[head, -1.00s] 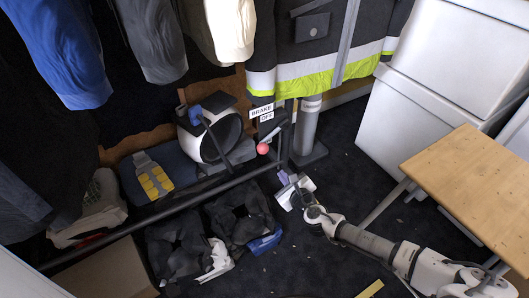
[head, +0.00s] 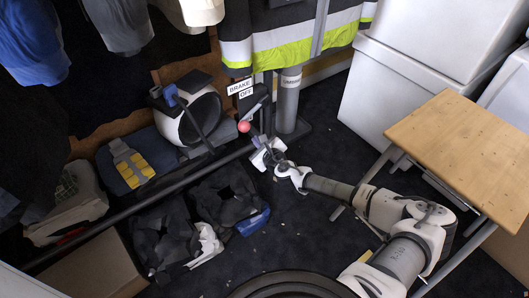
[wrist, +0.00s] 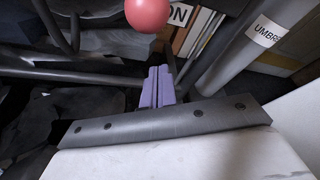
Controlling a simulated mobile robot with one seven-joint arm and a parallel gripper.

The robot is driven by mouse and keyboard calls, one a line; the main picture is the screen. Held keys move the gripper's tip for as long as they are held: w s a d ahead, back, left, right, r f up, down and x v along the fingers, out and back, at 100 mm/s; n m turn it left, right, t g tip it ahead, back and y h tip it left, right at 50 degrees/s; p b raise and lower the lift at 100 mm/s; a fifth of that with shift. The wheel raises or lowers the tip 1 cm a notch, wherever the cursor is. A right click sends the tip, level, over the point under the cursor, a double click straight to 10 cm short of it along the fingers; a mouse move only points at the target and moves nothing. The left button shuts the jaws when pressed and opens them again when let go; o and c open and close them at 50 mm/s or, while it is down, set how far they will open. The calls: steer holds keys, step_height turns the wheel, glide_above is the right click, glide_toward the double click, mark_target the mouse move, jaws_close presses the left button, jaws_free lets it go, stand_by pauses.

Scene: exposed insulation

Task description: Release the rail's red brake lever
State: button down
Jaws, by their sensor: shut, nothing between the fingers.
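The red brake lever shows as a red ball knob (head: 244,127) at the end of a dark lever, below the "BRAKE OFF" sign (head: 242,88) in the head view. In the wrist view the red knob (wrist: 148,14) is at the top edge, just beyond and above my fingertips. My gripper (head: 258,141) is just below and right of the knob. Its purple fingers (wrist: 158,86) are closed together with nothing between them. A small gap seems to lie between fingers and knob; contact cannot be told.
A grey post (head: 289,100) labelled "UMBR..." stands right of the lever. A wooden table (head: 475,150) and white boxes (head: 385,95) are at the right. Dark clothes (head: 165,240) lie in front of the rail. A striped jacket (head: 290,45) hangs behind. Dark floor is free between post and table.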

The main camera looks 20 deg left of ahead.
steer(key=r, duration=0.1)
steer(key=a+r, duration=0.1)
steer(key=r, duration=0.1)
steer(key=shift+s+a+r, duration=0.15)
steer(key=shift+s+a, duration=0.25)
